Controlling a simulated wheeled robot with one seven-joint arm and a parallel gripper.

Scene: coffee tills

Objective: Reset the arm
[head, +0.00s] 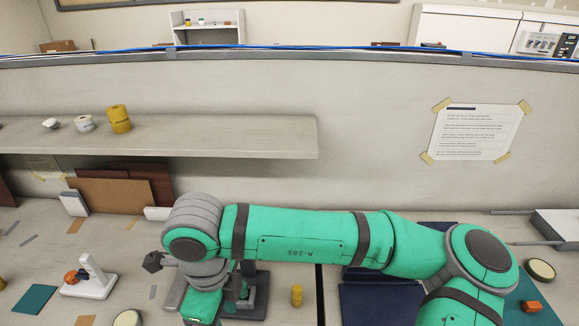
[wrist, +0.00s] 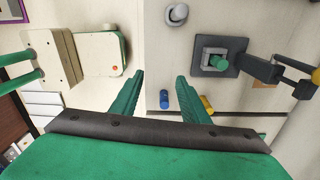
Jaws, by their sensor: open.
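My green arm (head: 300,238) stretches across the front of the counter in the head view, bent at a joint on the right and reaching left. Its end points down at the lower left centre, where my gripper is mostly hidden behind my own links. In the wrist view my gripper (wrist: 160,76) shows two green fingers well apart, with nothing between them.
A dark square fixture with a green part (wrist: 215,60) lies right of my fingers; a cream box (wrist: 100,53) lies left. A shelf (head: 220,137) carries a yellow roll (head: 119,119). A white stand (head: 90,280) and a green mat (head: 35,300) are at left.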

